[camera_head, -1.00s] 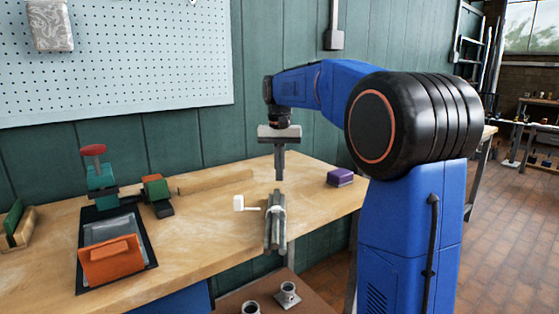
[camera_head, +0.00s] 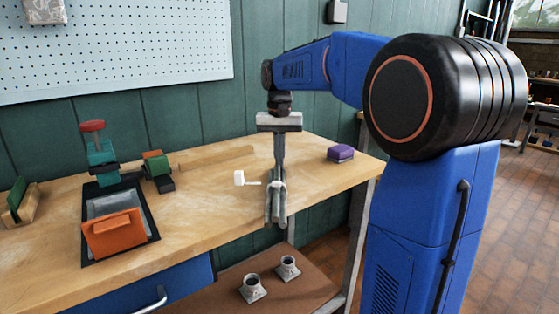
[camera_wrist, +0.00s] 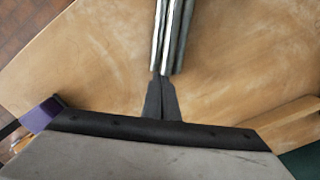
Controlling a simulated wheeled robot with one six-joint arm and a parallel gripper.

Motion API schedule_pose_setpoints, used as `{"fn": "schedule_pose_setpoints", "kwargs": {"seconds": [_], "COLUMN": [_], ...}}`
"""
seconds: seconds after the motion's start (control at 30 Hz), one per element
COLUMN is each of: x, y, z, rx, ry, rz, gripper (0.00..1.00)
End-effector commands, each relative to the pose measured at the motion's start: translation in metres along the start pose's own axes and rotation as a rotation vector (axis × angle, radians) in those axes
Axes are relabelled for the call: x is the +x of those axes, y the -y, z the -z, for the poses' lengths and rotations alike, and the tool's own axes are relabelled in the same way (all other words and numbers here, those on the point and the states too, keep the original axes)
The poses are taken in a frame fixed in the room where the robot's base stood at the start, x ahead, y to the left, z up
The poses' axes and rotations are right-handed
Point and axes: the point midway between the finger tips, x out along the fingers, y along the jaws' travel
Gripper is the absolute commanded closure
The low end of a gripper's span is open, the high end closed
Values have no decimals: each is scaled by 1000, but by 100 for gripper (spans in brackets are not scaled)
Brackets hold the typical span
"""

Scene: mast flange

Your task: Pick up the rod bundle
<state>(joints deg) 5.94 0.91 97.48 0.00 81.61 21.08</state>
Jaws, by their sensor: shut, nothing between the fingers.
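The rod bundle (camera_head: 275,208) is a cluster of several grey rods on the wooden workbench (camera_head: 215,222), by its front edge. In the wrist view the rods (camera_wrist: 173,35) run up and out of the frame from just above the fingertips. My gripper (camera_head: 279,178) points down at the far end of the bundle and overlaps it in the head view. Its dark fingers (camera_wrist: 160,85) are together in the wrist view, with nothing between them. Whether the fingertips touch the rods I cannot tell.
A white block on a thin stem (camera_head: 239,178) is beside the bundle. A purple block (camera_head: 340,152) lies to the right. An orange piece (camera_head: 112,234) on a dark mat and a teal device (camera_head: 102,165) are at left. Two small cups (camera_head: 253,285) (camera_head: 288,265) stand on the lower shelf.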

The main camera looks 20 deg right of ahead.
Motion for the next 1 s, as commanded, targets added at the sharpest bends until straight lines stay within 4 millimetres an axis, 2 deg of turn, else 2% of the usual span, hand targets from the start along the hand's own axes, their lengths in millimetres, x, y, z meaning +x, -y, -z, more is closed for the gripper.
{"fn": "schedule_pose_setpoints", "kwargs": {"seconds": [0.3,0.4,0.77,1.0], "x": [0,0,0,0], "y": [0,0,0,1], "z": [-33,-39,-38,-20], "rx": [-2,-1,0,-1], "ry": [0,0,0,1], "rz": [0,0,0,0], "gripper": [100,100,100,100]}}
